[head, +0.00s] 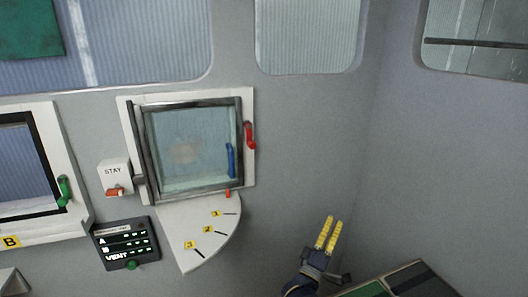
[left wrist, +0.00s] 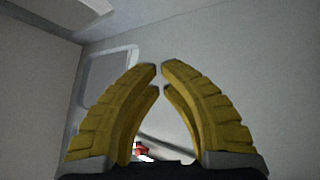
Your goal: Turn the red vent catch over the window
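The red vent catch (head: 250,135) sits on the right side of the pale window frame (head: 190,98), in its upper half. Its lower end hangs down, and nothing touches it. My left gripper (head: 326,233) has yellow fingers and is right of and below the catch, clear of the wall. In the left wrist view my left gripper (left wrist: 160,70) has its fingertips almost together with nothing held between them. A small red patch shows low between the fingers there; I cannot tell what it is. My right gripper is in no view.
A blue handle (head: 231,160) is on the glass. A numbered quadrant plate (head: 190,222) juts below the window. A STAY box (head: 114,176), a VENT panel (head: 126,243) and a green catch (head: 64,191) are left. The wall between catch and gripper is bare.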

